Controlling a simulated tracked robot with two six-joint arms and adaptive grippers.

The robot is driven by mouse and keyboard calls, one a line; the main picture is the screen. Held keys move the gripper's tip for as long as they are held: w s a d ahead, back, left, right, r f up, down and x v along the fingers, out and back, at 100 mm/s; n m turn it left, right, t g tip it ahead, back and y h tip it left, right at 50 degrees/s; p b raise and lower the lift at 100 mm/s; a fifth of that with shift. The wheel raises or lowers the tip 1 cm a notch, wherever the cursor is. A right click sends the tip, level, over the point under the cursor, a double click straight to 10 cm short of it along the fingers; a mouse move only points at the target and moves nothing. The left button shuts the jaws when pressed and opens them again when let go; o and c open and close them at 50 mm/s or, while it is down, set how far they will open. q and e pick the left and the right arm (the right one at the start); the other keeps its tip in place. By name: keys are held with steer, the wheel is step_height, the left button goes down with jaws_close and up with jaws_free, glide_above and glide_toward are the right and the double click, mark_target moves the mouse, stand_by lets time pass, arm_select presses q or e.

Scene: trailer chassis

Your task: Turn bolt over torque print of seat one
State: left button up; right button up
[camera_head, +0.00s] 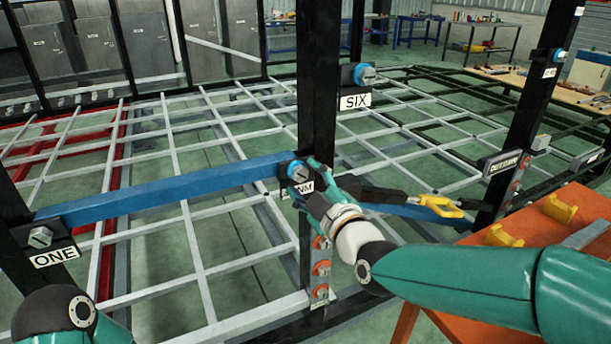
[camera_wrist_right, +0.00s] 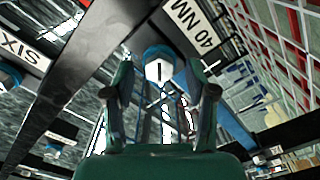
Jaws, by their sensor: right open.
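My right gripper (camera_head: 298,184) is at the dark post in the middle of the head view, in front of a bolt (camera_head: 299,172) with a blue collar. A white print (camera_head: 305,187) ending in NM is partly hidden by the gripper. In the right wrist view the print (camera_wrist_right: 194,24) reads 40 NM, and the hex bolt head (camera_wrist_right: 158,70) lies between the open fingers (camera_wrist_right: 160,93). I cannot tell whether they touch it. Seat ONE (camera_head: 54,257) is at the left, with a grey bolt (camera_head: 40,237) above its label. My left gripper is out of view.
Seat SIX (camera_head: 355,102) is higher on the post, with a blue-collared bolt (camera_head: 364,75). A blue bar (camera_head: 165,190) runs between the posts. A yellow-handled tool (camera_head: 438,206) is behind my right arm. An orange table (camera_head: 540,235) holds yellow parts at the right.

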steer(key=shift+w+a, duration=0.15)
steer(key=shift+w, duration=0.2)
jaws_close()
steer(key=shift+f, duration=0.1)
